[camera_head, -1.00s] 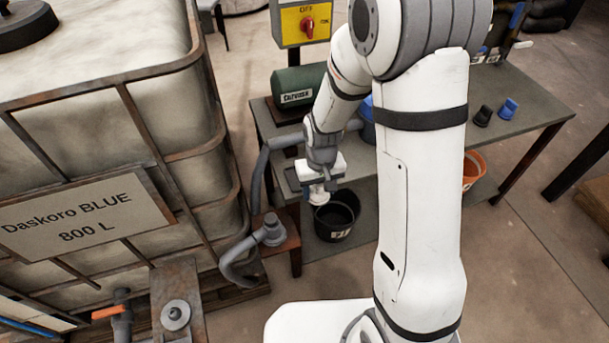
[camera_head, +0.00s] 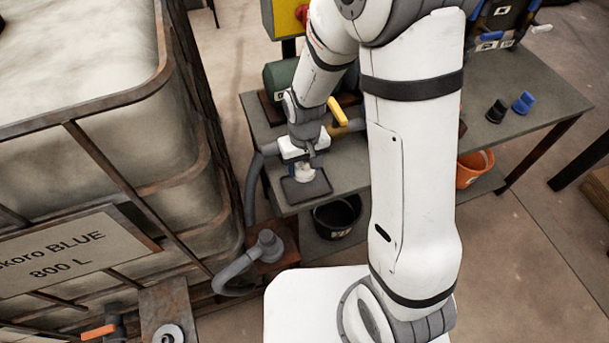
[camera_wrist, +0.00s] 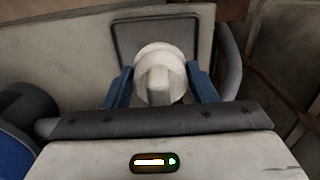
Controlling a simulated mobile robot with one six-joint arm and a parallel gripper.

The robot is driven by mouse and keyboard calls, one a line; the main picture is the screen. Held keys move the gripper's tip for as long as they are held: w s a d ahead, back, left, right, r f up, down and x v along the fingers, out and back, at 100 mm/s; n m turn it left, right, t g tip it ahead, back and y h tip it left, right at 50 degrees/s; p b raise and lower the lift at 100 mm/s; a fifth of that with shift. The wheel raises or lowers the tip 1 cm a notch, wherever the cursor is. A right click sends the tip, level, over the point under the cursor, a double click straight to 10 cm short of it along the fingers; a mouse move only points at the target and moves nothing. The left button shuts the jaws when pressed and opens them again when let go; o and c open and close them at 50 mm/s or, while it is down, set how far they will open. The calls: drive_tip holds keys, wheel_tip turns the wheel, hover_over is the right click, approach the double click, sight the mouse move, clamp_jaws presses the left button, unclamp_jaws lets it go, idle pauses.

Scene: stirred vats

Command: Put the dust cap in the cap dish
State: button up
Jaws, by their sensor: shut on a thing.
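The white dust cap (camera_head: 305,173) is between the fingers of my gripper (camera_head: 304,166). The wrist view shows the round cap (camera_wrist: 160,78) with a raised grip bar, a blue finger on each side of it. The cap dish is a shallow dark grey square tray (camera_head: 318,191) at the near left edge of the workbench. My gripper points down over the dish, which also shows behind the cap in the wrist view (camera_wrist: 128,32). I cannot tell whether the cap touches the dish floor.
A yellow-handled valve (camera_head: 337,112) stands just behind my gripper. A grey hose (camera_head: 254,185) runs left of the dish. A black bucket (camera_head: 337,217) sits below the bench edge. The caged tank (camera_head: 80,130) fills the left. Black (camera_head: 496,111) and blue (camera_head: 523,103) fittings stand right.

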sight(306, 186)
drive_tip(key=f, duration=0.6)
drive_tip(key=shift+w+d+f, duration=0.1)
drive_tip(key=shift+d+f, duration=0.1)
drive_tip(key=shift+f, duration=0.2)
drive_tip(key=shift+f+b, duration=0.2)
drive_tip(key=shift+b, duration=0.15)
drive_tip(key=o, duration=0.9)
drive_tip(key=shift+o, duration=0.2)
